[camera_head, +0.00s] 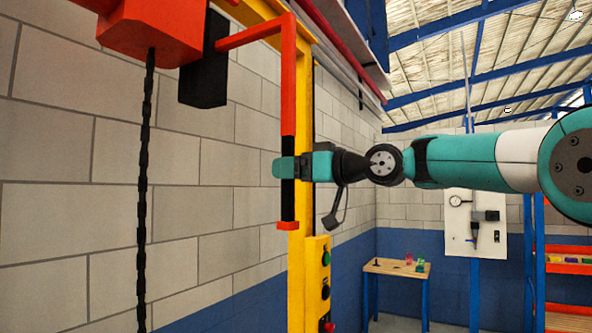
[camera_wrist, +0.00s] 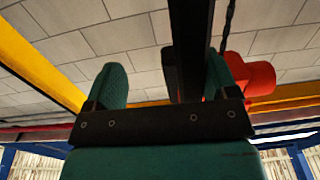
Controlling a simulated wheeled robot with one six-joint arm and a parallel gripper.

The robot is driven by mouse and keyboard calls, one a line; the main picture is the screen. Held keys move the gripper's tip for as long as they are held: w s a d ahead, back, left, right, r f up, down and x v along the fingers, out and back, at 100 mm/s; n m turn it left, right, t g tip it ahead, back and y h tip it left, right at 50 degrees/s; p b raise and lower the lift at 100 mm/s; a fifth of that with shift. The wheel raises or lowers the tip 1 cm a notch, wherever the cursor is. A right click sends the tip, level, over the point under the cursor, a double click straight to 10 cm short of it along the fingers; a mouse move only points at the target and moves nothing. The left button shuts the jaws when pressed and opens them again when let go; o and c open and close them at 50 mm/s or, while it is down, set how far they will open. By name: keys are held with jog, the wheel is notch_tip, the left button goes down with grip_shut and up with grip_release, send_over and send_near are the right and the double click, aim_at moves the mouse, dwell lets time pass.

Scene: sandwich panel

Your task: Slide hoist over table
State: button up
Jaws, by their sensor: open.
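The orange-red hoist body (camera_head: 152,30) hangs at the upper left with a black chain (camera_head: 145,190) below it. An orange arm from its side leads to an upright handle with a black grip (camera_head: 287,205). My gripper (camera_head: 284,168) is at the upper part of this grip, its fingers level. In the wrist view my gripper (camera_wrist: 165,78) is open, with the dark bar (camera_wrist: 190,35) between the two green fingers, nearer the right one. The hoist body (camera_wrist: 250,78) shows behind the right finger. A small wooden-topped table (camera_head: 397,268) with blue legs stands far back.
A yellow post (camera_head: 300,250) with a button box (camera_head: 318,285) stands just behind the handle. A block wall runs along the left. A gauge panel (camera_head: 475,222) and an orange-and-blue shelf (camera_head: 568,255) are at the back right. Small coloured items lie on the table.

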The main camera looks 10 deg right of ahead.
jog(key=shift+w+d+f+t, duration=0.15)
jog(key=shift+w+d+t, duration=0.15)
jog(key=shift+w+d, duration=0.25)
jog(key=shift+c, duration=1.1)
jog(key=shift+s+a, duration=0.15)
jog(key=shift+a, duration=0.15)
jog(key=shift+d, duration=0.2)
jog(key=b+v, duration=0.7)
jog(key=v, duration=1)
jog(key=shift+r, duration=0.3)
